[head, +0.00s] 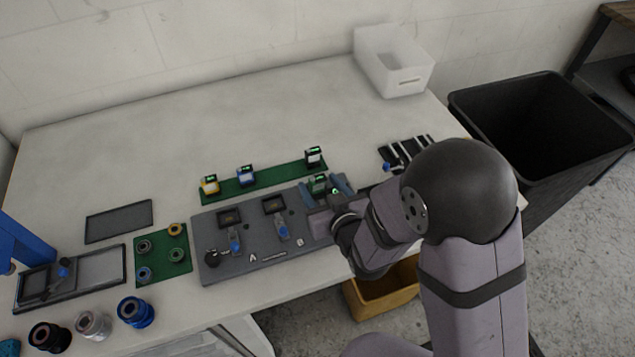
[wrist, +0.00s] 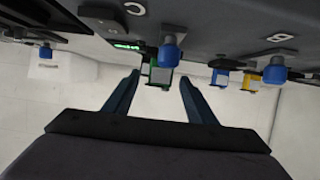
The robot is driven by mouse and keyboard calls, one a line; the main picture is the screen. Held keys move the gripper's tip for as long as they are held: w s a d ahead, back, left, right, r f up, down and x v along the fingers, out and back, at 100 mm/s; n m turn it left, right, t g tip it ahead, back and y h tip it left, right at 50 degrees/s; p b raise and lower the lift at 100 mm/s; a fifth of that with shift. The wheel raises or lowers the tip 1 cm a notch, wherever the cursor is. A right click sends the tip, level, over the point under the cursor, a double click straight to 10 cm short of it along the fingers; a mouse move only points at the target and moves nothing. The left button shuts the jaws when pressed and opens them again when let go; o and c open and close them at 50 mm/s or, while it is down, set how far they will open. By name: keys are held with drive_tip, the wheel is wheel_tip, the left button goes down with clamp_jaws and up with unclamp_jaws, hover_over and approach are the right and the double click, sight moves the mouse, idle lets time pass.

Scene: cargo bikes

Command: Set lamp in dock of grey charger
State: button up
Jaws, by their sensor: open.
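My gripper (head: 324,189) is open near the far right of the grey fixture board (head: 223,265). Its blue fingers stand either side of a small green-lit device (head: 318,181). The wrist view, inverted, shows a green block (wrist: 161,73) between the open fingers (wrist: 159,83), with clear gaps at the sides. I cannot tell which part is the lamp. Behind, a dark and pale charger (head: 314,156) with a green display stands on the green strip (head: 280,176); it looks like the grey one. A blue charger (head: 245,175) and a yellow charger (head: 209,185) stand to its left.
A blue clamp tip (wrist: 168,52) is near the fingers beside mark C. A dark slotted rack (head: 405,150) is right, a white bin (head: 394,62) behind. The table's back left is clear.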

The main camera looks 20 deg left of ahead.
sight(318, 183)
drive_tip(key=shift+v, duration=1.15)
drive_tip(key=shift+s+d+r+p, duration=0.2)
drive_tip(key=shift+r+p, duration=0.1)
drive_tip(key=shift+p, duration=0.3)
drive_tip(key=p+v, duration=0.1)
drive_tip(key=p, duration=0.2)
drive_tip(key=shift+s+d, duration=0.15)
drive_tip(key=shift+s, duration=0.05)
drive_tip(key=shift+p, duration=0.3)
